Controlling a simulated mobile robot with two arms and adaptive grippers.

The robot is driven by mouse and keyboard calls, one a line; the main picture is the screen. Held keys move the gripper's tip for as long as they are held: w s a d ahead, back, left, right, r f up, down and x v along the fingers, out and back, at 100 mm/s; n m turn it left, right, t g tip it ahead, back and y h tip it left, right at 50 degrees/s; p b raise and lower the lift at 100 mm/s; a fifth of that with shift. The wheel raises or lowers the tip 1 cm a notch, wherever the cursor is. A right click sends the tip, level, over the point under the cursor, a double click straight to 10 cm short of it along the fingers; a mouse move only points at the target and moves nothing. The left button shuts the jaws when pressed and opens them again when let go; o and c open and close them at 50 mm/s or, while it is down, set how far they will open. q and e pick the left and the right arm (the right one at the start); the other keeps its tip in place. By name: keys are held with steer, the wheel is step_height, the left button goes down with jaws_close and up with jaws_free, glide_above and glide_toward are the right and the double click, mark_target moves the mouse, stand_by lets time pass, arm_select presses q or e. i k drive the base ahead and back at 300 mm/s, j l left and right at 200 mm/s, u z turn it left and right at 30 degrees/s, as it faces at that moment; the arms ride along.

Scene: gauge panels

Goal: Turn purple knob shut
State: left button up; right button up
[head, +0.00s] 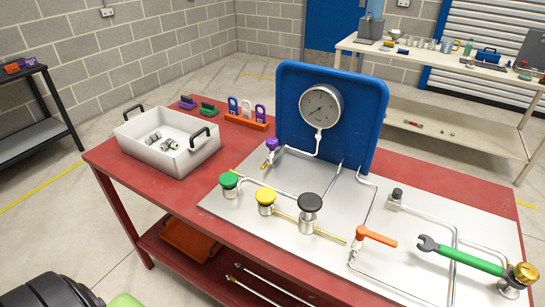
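The purple knob (272,144) sits on a small brass-coloured valve at the foot of the blue gauge panel (345,70), on its left side. A thin pipe runs from this valve to the round white-faced gauge (321,106). The needle reading is too small to tell. Whether the knob is open or shut cannot be told from here. Neither of my grippers is in view, and nothing touches the knob.
Green (229,180), yellow (266,196) and black (309,201) knobs stand in front of the purple one. An orange lever (376,236) and a green-handled wrench (460,256) lie right. A grey bin (168,140) and padlocks (247,110) are left.

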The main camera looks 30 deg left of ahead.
mark_target(271, 143)
steer(key=j+z, duration=0.25)
steer(key=j, duration=0.6)
steer(key=k+j+z, duration=0.1)
steer(key=j+z, duration=0.15)
steer(key=j, duration=0.55)
